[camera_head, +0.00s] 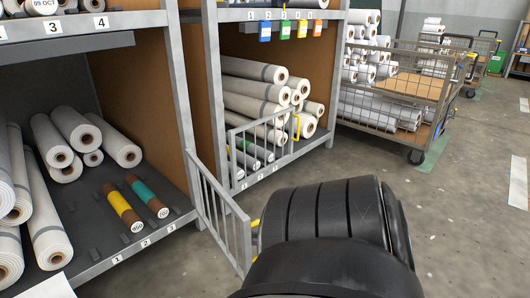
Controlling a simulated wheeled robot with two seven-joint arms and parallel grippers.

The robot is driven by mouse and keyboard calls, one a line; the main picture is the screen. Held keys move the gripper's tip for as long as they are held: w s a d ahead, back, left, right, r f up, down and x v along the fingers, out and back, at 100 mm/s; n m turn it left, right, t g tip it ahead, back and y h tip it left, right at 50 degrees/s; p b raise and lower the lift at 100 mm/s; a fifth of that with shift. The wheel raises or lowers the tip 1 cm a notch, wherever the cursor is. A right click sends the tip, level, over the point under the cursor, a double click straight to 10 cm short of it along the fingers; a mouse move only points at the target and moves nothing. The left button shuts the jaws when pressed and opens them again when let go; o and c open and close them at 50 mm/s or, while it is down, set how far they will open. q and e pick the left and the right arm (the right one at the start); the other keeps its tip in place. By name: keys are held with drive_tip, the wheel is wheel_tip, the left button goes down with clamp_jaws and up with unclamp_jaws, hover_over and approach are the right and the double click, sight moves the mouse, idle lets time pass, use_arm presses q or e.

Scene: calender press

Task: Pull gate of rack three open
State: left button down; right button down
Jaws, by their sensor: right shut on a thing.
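A grey barred gate (222,212) hangs from the upright between the two rack bays and stands out into the aisle. My right gripper (256,238) is at the gate's free end, shut on its yellow handle, of which only small bits show. My own black wrist and arm hide most of the fingers. A second barred gate (262,148) with a yellow handle (296,125) stands across part of the farther bay's lower front. I cannot read which gate belongs to rack three. My left gripper is out of view.
Pale rolls (82,137) and two brown-ended rolls (124,207) lie on the near lower shelf. More rolls (262,92) fill the farther bay. A wire cart (392,90) stands at the back right. The concrete floor (460,200) at right is clear.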

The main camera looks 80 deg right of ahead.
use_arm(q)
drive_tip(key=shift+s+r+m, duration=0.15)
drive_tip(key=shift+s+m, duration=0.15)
use_arm(e)
drive_tip(key=shift+d, duration=0.25)
drive_tip(key=c, duration=1.6)
unclamp_jaws()
drive_tip(key=shift+w, duration=0.1)
drive_tip(key=shift+o, duration=0.2)
drive_tip(key=shift+r, duration=0.1)
